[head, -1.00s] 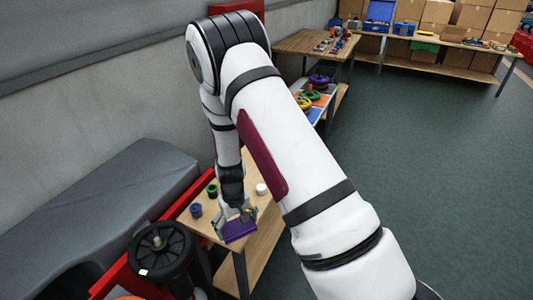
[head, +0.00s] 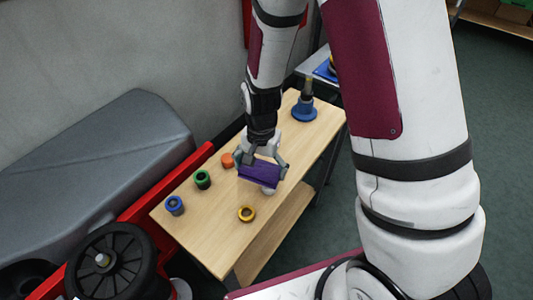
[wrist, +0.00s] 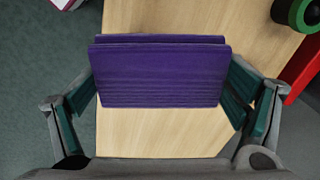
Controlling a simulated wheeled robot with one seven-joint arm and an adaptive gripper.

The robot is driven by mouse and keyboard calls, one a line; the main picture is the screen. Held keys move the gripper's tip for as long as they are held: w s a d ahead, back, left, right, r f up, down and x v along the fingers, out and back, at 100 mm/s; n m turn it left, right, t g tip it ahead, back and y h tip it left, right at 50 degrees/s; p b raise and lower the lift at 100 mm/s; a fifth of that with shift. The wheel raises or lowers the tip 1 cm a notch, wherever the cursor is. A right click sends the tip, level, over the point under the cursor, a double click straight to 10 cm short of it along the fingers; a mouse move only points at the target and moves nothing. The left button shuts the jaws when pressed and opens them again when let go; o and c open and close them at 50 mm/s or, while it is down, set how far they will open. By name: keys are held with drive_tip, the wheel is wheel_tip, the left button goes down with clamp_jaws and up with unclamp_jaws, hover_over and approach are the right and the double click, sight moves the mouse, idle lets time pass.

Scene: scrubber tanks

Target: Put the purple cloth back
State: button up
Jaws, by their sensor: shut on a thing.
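The purple cloth (head: 259,174) is a folded, flat rectangular pad. My gripper (head: 262,167) is shut on it, with one finger at each side, over the middle of the wooden table (head: 205,238). In the wrist view, the cloth (wrist: 162,75) spans between the two fingers of my gripper (wrist: 165,92), its ridged face towards the camera. It appears held above the tabletop; the exact gap cannot be told. The cloth hides part of a white round thing (head: 269,191) beneath it.
A blue-based post (head: 304,109) is at the far end. A black wheel (head: 105,261) and red edge lie left. The near table end is clear.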

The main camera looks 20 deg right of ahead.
drive_tip(key=s+m+b, duration=0.1)
drive_tip(key=a+f+m+b, duration=0.1)
drive_tip(key=b, duration=0.1)
drive_tip(key=shift+s+a+m, duration=0.1)
drive_tip(key=shift+s+m, duration=0.3)
drive_tip(key=w+d, duration=0.2)
drive_tip(key=w, duration=0.2)
drive_tip(key=w+d+f, duration=0.1)
drive_tip(key=w+d, duration=0.2)
drive_tip(key=w, duration=0.2)
drive_tip(key=w+d, duration=0.2)
drive_tip(key=w, duration=0.2)
drive_tip(key=shift+w+d+f+b, duration=0.15)
drive_tip(key=shift+w+b, duration=0.1)
drive_tip(key=shift+b, duration=0.05)
drive_tip(key=shift+w+f, duration=0.1)
drive_tip(key=shift+f, duration=1.65)
drive_tip(key=shift+f, duration=0.15)
drive_tip(key=o, duration=0.9)
drive_tip(key=shift+o, duration=0.2)
